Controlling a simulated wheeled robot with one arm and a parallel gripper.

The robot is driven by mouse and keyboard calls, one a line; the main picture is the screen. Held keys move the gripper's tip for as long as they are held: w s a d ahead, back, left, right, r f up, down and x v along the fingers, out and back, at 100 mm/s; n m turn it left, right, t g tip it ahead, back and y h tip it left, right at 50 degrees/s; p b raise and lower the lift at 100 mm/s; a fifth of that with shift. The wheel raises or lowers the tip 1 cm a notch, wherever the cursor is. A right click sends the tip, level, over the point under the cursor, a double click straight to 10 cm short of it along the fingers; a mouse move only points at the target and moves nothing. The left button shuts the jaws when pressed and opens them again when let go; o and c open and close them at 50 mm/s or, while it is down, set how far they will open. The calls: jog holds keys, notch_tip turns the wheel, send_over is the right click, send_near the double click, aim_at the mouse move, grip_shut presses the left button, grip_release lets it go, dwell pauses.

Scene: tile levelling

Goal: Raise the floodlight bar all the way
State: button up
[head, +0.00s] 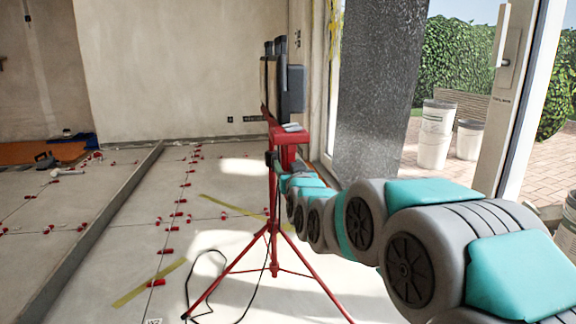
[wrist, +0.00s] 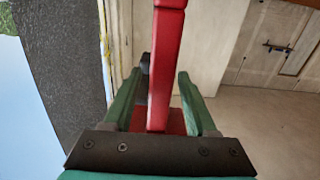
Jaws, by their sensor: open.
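The floodlight (head: 291,88) is dark and boxy, seen edge-on in the head view, on top of a red tripod stand (head: 274,225). A red bracket (head: 287,137) sits under the lamps. My gripper (head: 275,168) reaches to the upper part of the stand, just below that bracket. In the wrist view my gripper (wrist: 160,80) is open, with its two green fingers on either side of a red upright part (wrist: 166,45) of the stand. Whether either finger touches it I cannot tell. A dark knob-like piece (wrist: 145,64) shows beside the red part, near the left finger.
A black cable (head: 208,262) loops on the tiled floor by the tripod's spread legs. Red levelling clips (head: 180,214) dot the tiles. A dark grey pillar (head: 375,90) and glass door (head: 515,90) stand to the right. White buckets (head: 436,135) are outside.

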jog(key=shift+w+a+r, duration=0.1)
jog(key=shift+w+a, duration=0.1)
jog(key=shift+w, duration=0.45)
grip_shut()
dwell(1.0)
